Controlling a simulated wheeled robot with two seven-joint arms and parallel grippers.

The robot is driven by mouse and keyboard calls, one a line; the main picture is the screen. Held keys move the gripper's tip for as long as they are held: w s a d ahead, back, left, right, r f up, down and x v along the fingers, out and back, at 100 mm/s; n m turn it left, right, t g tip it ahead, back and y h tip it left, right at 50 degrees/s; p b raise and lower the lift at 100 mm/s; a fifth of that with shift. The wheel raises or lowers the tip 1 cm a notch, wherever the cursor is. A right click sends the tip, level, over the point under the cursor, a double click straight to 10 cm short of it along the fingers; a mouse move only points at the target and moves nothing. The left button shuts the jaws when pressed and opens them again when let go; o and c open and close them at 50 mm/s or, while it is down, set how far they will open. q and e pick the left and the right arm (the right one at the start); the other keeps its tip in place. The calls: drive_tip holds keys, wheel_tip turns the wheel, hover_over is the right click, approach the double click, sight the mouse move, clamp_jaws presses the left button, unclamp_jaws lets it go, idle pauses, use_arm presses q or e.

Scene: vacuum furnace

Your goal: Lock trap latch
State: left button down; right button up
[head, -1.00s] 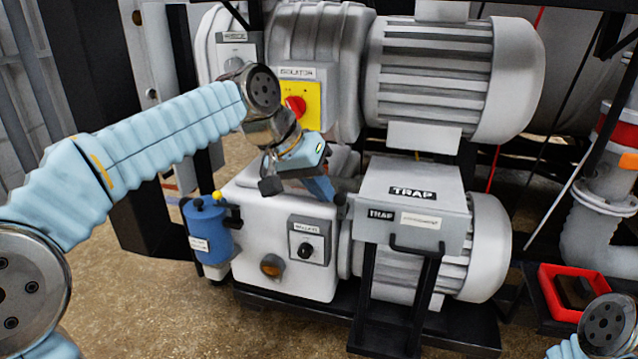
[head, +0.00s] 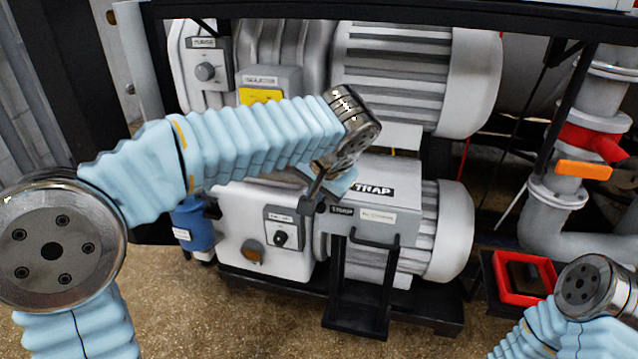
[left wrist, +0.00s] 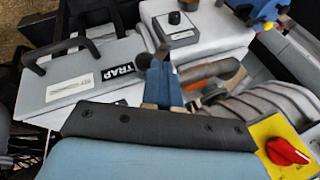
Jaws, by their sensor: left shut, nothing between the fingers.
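The trap (head: 405,225) is a grey box with TRAP labels and a black front handle (head: 375,241). It also shows in the left wrist view (left wrist: 75,92). My left gripper (left wrist: 160,75) has its blue fingers together and empty, beside the trap's labelled top in that view. A small dark-tipped part shows right at the fingertips; I cannot tell whether it is the latch or whether they touch. The latch's state cannot be made out. My right gripper is out of view.
A white housing with a black knob (head: 280,238) stands left of the trap. A blue canister (head: 190,225) is further left. Motors and a yellow isolator plate (head: 262,96) rise behind. A red tray (head: 505,291) and pipe valve (head: 590,142) are at right.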

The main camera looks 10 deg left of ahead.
sight(323, 200)
use_arm(q)
drive_tip(key=shift+d+f+m+y, duration=0.35)
drive_tip(key=shift+d+y, duration=0.35)
drive_tip(key=shift+y, duration=0.3)
drive_tip(key=d+f+y, duration=0.1)
drive_tip(key=y, duration=0.2)
drive_tip(key=shift+d+f+m+t, duration=0.25)
drive_tip(key=shift+d+f+t, duration=0.05)
drive_tip(key=shift+d+f, duration=0.1)
drive_tip(key=shift+d+f+b, duration=0.4)
drive_tip(key=shift+f+b, duration=0.2)
drive_tip(key=shift+f, duration=0.1)
drive_tip(key=shift+s+f, duration=0.1)
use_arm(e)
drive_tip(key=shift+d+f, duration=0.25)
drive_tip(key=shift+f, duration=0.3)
use_arm(q)
drive_tip(key=shift+d+f, duration=0.2)
drive_tip(key=shift+f, duration=0.05)
drive_tip(key=shift+r, duration=0.4)
wheel_tip(323, 200, up, 4)
drive_tip(key=p, duration=0.3)
drive_tip(key=shift+d+r, duration=0.15)
drive_tip(key=shift+r, duration=0.1)
drive_tip(key=s+d+r, duration=0.4)
drive_tip(key=d, duration=0.3)
drive_tip(key=shift+d, duration=0.2)
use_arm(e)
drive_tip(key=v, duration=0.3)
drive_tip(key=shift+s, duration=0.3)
